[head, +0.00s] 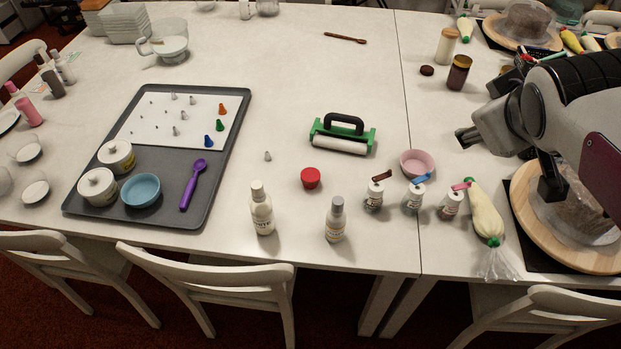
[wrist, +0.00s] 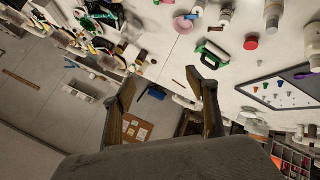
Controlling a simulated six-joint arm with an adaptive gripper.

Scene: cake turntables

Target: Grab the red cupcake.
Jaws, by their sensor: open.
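The red cupcake (head: 311,178) is a small red round thing on the white table in the head view, below the green roller and left of the pink bowl. It also shows in the wrist view (wrist: 251,43) near the top, right of centre. My gripper (head: 466,138) is at the right of the head view, above the table and well away from the cupcake. In the wrist view my gripper (wrist: 160,88) has its two fingers wide apart with nothing between them.
A green roller (head: 343,134), a pink bowl (head: 417,162) and two white bottles (head: 262,208) (head: 336,220) stand around the cupcake. Small jars (head: 374,197) stand to its right. A grey tray (head: 226,150) lies left. The table just left of the cupcake is mostly clear.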

